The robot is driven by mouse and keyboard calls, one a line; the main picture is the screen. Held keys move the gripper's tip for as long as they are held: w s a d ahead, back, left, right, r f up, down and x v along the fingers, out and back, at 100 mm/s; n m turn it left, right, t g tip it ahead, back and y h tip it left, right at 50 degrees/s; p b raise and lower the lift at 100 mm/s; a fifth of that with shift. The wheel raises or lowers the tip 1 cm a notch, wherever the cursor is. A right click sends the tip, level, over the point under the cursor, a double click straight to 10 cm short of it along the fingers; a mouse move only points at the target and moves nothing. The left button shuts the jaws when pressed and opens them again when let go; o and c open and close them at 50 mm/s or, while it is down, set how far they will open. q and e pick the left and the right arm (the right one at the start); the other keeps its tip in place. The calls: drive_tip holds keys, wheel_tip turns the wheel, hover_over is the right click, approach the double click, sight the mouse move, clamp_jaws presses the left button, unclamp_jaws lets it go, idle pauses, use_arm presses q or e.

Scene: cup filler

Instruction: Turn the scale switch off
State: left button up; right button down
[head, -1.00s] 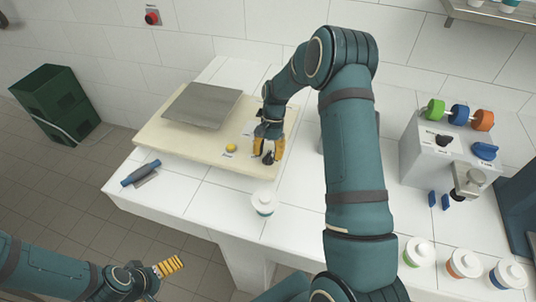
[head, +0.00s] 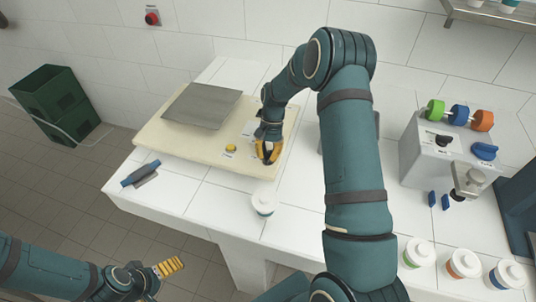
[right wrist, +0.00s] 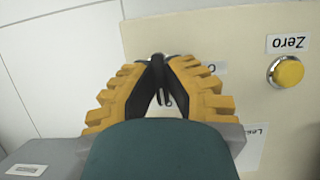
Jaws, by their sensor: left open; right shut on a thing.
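The scale (head: 160,137) is a cream slab with a grey metal plate (head: 201,106) and a yellow Zero button (head: 231,148) on the worktop. The button also shows in the right wrist view (right wrist: 286,71). My right gripper (head: 268,157) is at the slab's front right corner, its yellow fingers shut on the scale's dark switch. In the right wrist view a little of the switch (right wrist: 159,76) shows between the fingertips; its setting is hidden. The nearby labels are partly covered. My left gripper (head: 171,267) is open and empty, low in front of the worktop.
A white lidded cup (head: 263,203) stands near the front edge. A blue-handled tool (head: 141,174) lies at the left edge. A grey dispenser (head: 430,160) with coloured knobs stands at the right, with several lidded cups (head: 464,264) before it. A green crate (head: 56,103) sits on the floor.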

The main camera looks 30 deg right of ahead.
drive_tip(key=shift+f, duration=0.1)
drive_tip(key=n+g+h, duration=0.1)
drive_tip(key=n, duration=0.3)
drive_tip(key=shift+a, duration=0.1)
drive_tip(key=n+h, duration=0.1)
drive_tip(key=n, duration=0.3)
drive_tip(key=shift+n+g+h, duration=0.3)
drive_tip(key=shift+h, duration=0.1)
drive_tip(key=n+h, duration=0.1)
drive_tip(key=n, duration=0.3)
drive_tip(key=shift+n+h+b, duration=0.3)
drive_tip(key=shift+h, duration=0.1)
drive_tip(key=n+t+h, duration=0.1)
drive_tip(key=n, duration=0.3)
drive_tip(key=shift+s, duration=0.1)
drive_tip(key=shift+n+h, duration=0.3)
drive_tip(key=shift+n, duration=0.1)
drive_tip(key=c, duration=1)
unclamp_jaws()
